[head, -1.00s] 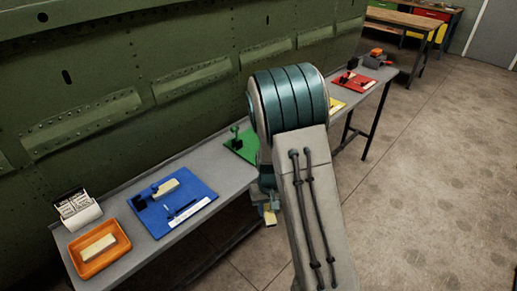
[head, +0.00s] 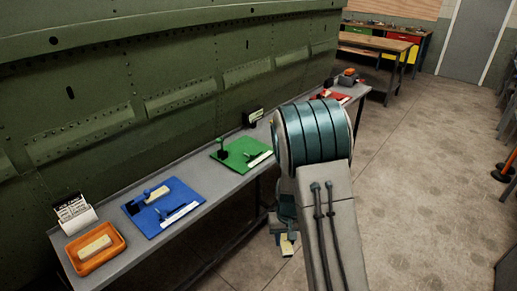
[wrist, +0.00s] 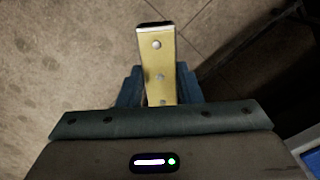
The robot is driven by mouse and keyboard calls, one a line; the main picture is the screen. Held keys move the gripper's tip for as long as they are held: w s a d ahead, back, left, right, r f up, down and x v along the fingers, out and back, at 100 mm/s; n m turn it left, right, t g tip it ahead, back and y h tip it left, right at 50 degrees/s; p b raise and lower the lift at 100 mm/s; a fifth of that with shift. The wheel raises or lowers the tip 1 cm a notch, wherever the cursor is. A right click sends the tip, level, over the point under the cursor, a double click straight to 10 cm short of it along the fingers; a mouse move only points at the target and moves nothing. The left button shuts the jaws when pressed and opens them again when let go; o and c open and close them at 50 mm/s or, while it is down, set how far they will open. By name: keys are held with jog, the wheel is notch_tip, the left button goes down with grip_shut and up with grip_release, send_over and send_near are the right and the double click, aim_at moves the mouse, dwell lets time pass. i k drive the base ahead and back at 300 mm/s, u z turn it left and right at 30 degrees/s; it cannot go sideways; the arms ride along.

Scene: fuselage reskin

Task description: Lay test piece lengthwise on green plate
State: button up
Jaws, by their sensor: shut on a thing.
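The green plate (head: 232,160) lies on the long grey bench, with a green clamp-like fitting and a white label strip on it. My gripper (wrist: 160,88) is shut on a pale yellow test piece (wrist: 161,62) with several rivet-like dots along it. The piece sticks out beyond the fingers over the floor in the wrist view. In the head view the held piece (head: 287,245) shows low beside the bench's front edge, below the bench top. My arm hides most of the gripper there. The gripper is apart from the green plate.
A blue plate (head: 150,228) with a similar piece, an orange tray (head: 80,263) holding another piece, and a white card holder (head: 88,219) stand on the bench (head: 215,190). A red plate (head: 322,98) lies farther along. A green fuselage wall rises behind. Floor to the right is open.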

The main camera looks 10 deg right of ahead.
aim_at(238, 149)
jog(key=z, duration=1.25)
jog(key=i, duration=1.15)
jog(key=u, duration=1.95)
